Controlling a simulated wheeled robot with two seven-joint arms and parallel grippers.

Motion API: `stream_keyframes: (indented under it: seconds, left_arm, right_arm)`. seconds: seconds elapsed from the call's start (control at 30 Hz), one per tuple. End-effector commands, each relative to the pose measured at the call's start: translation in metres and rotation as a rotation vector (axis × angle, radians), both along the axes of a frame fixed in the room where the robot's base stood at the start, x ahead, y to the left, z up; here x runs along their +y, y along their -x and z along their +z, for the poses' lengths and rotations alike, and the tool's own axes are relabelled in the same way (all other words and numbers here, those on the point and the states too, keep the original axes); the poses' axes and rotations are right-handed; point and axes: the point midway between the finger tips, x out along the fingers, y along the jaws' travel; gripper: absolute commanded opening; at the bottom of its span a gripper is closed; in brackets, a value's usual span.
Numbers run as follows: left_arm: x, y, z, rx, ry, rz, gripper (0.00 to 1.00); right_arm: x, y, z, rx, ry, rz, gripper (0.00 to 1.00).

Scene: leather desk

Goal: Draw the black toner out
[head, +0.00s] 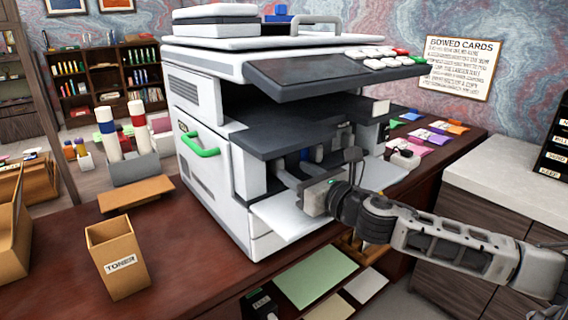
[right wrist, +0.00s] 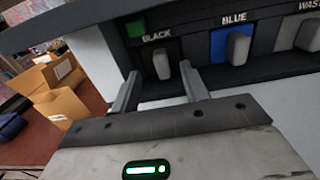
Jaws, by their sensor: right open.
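The black toner's grey handle (right wrist: 159,65) shows in the right wrist view under the label BLACK, with a green square at its upper left. My right gripper (right wrist: 158,90) is open, its two fingers on either side of the line to this handle; I cannot tell whether they reach around it. In the head view my right gripper (head: 292,178) is at the open front of the white copier (head: 210,160), above its lowered front flap (head: 285,215). The black toner cannot be made out there. My left gripper is not in view.
To the right of the black toner are the blue toner (right wrist: 238,48) and a WASTE unit (right wrist: 308,36). An open cardboard box marked TONER (head: 118,262) stands on the desk left of the copier. Coloured cards (head: 430,135) lie on the right.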

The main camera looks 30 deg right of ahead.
Motion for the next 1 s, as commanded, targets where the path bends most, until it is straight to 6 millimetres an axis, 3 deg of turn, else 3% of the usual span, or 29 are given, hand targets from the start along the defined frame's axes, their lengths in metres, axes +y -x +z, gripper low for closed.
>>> stream_keyframes:
  seconds: [0.4,0.77,0.8,0.97,1.0]
  left_arm:
    - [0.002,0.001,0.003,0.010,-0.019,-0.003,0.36]
    - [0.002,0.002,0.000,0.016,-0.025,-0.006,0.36]
    - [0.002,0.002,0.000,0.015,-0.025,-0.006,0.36]
    - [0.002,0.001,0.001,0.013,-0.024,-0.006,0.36]
    - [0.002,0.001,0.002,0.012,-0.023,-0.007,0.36]
  right_arm:
    - [0.003,-0.047,0.001,-0.001,-0.001,-0.002,0.45]
    - [0.004,-0.052,-0.001,0.001,-0.001,0.000,0.45]
    - [0.004,-0.052,-0.001,0.001,-0.001,0.000,0.43]
    - [0.004,-0.051,0.000,0.001,-0.001,0.000,0.00]
    - [0.004,-0.051,-0.001,0.001,-0.001,0.000,0.00]
